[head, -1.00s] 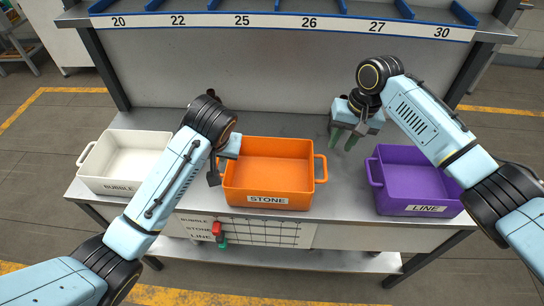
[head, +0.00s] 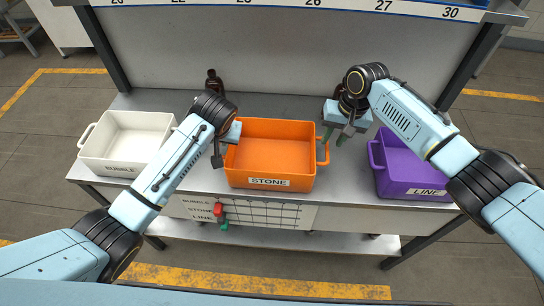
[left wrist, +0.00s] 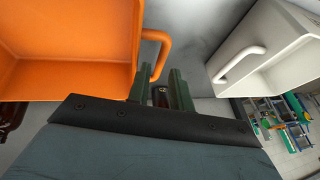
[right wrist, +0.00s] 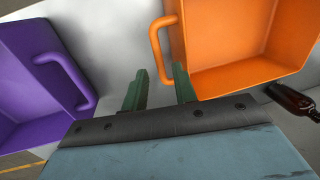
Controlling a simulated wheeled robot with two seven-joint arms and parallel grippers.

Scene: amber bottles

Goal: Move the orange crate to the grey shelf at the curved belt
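The orange crate (head: 269,183), labelled STONE, stands upright on the grey table between a white and a purple crate. It looks empty. My left gripper (head: 217,158) is at its left side; in the left wrist view the open fingers (left wrist: 160,90) are close to its handle (left wrist: 163,52). My right gripper (head: 335,137) is above and just behind the right handle (head: 324,152); in the right wrist view its open fingers (right wrist: 160,88) point toward that handle (right wrist: 156,45), apart from it as far as I can tell. The grey shelf at the curved belt is not in view.
The white BUBBLE crate (head: 124,168) stands left and the purple LINE crate (head: 427,191) right, close to my right arm. A numbered rack rail (head: 345,5) spans above.

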